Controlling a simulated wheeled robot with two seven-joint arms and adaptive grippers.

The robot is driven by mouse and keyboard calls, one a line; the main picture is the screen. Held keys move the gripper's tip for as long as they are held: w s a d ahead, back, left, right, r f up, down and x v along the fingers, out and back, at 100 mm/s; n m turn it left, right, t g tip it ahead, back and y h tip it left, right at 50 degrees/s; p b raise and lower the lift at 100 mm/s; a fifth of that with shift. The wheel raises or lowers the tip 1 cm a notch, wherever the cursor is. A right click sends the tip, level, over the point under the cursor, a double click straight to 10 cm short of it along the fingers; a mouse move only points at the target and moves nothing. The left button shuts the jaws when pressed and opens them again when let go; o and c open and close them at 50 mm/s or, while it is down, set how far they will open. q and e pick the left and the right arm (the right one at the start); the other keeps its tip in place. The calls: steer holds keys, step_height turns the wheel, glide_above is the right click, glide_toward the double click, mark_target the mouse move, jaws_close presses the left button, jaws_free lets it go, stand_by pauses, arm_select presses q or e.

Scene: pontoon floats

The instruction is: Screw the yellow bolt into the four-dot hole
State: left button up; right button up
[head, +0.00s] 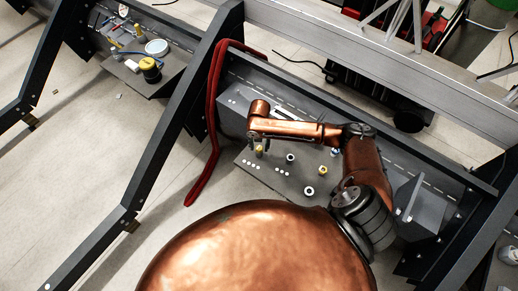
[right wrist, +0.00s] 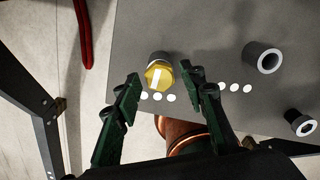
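The yellow bolt (right wrist: 158,76) has a hex head with a pale stripe across it. It stands at a dark grey collar on the grey plate (right wrist: 205,30), beside a row of white dots (right wrist: 157,97). In the head view the bolt (head: 259,149) shows just below my right gripper (head: 255,137). In the right wrist view my right gripper (right wrist: 160,76) is open, its dark green fingers on either side of the bolt head with small gaps. How deep the bolt sits is hidden. My left gripper is not in view.
A second row of dots (right wrist: 234,88) lies right of the bolt. Two hollow collars (right wrist: 267,60) (right wrist: 300,123) stand farther right. A second yellow-topped piece (head: 322,170) stands on the plate.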

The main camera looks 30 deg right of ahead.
steer(key=n, duration=0.2)
steer(key=shift+r+n, duration=0.1)
steer(key=shift+n, duration=0.2)
steer(key=n, duration=0.9)
steer(key=shift+n, duration=0.3)
